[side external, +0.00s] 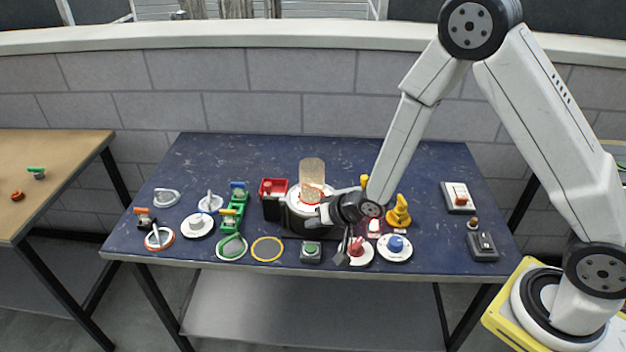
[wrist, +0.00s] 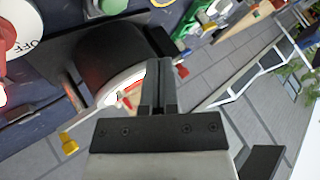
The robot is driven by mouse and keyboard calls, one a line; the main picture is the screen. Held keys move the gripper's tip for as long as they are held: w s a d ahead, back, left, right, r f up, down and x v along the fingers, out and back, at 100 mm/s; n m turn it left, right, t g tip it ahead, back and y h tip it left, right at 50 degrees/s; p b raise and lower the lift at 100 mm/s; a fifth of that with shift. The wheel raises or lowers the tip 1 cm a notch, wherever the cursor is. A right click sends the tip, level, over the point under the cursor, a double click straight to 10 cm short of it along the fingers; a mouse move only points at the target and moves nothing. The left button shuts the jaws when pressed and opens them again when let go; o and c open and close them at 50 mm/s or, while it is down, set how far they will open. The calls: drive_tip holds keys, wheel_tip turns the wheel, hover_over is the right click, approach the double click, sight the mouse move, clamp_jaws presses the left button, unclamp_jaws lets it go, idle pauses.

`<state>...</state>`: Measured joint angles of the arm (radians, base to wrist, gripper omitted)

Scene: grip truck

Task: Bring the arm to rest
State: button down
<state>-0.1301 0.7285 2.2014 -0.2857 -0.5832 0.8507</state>
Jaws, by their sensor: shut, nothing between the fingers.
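My gripper (side external: 322,212) is low over the middle of the dark blue table (side external: 200,150), in front of a black and white device with a clear cylinder (side external: 312,175) on top. In the wrist view my gripper's two dark fingers (wrist: 160,72) lie together, with nothing between them. They point towards a black body with a white rim (wrist: 112,92). The side view does not show whether the fingers touch the device.
Left of the gripper are a red box (side external: 273,187), green clamp-like parts (side external: 232,215) and a yellow ring (side external: 266,249). A red-knobbed disc (side external: 358,250), a blue-knobbed disc (side external: 394,246), a yellow part (side external: 399,212) and switch boxes (side external: 458,198) stand to the right.

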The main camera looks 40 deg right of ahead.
drive_tip(key=s+d+r+n+g+h, duration=0.1)
drive_tip(key=s+d+r+g, duration=0.1)
drive_tip(key=s, duration=0.3)
drive_tip(key=s+d+r+n+g+h, duration=0.1)
drive_tip(key=s+d+r+n+g, duration=0.1)
drive_tip(key=s+r, duration=0.3)
drive_tip(key=s+d+r+n+g+h, duration=0.1)
drive_tip(key=s+d+r, duration=0.3)
drive_tip(key=s, duration=0.2)
drive_tip(key=shift+s+d+n+g, duration=0.3)
drive_tip(key=shift+s+n+g, duration=0.05)
drive_tip(key=shift+n+g, duration=0.05)
idle(0.8)
